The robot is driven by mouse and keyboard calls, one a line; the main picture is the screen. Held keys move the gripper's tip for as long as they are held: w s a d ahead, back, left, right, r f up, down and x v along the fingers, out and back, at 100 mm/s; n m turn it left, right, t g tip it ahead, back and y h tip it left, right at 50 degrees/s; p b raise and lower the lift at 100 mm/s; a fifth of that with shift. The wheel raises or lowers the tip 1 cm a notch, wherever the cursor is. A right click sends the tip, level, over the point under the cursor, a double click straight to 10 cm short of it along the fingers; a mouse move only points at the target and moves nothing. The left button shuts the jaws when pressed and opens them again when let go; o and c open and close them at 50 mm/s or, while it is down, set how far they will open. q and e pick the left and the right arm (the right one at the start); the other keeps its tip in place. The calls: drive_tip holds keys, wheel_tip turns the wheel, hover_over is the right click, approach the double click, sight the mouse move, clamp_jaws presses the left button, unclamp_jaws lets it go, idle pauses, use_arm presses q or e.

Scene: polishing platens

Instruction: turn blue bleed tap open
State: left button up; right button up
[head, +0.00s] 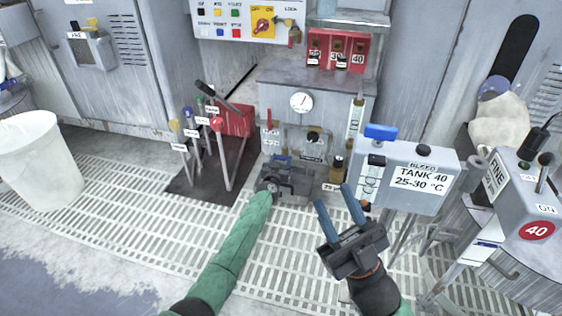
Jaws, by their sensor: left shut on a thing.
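The blue bleed tap (380,132) has a flat blue handle on top of a grey box (423,180) labelled BLEED and TANK 40, 25-30 °C. The handle lies roughly crosswise in the picture. My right gripper (334,197) is open and empty, its two blue fingers pointing up, below and left of the tap and apart from it. My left gripper (290,168), at the end of the green-sleeved arm, is farther left, in front of the grey cabinet. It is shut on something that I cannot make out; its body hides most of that.
A gauge cabinet (275,92) stands behind, with a red rack (335,50) above. Labelled levers (195,135) rise at left. A white bucket (38,150) stands far left. A grey FINE unit (530,215) is at right.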

use_arm(q)
drive_tip(key=shift+n, duration=2.8)
drive_tip(key=shift+a, duration=0.1)
drive_tip(key=o, duration=1)
drive_tip(key=shift+s, duration=0.1)
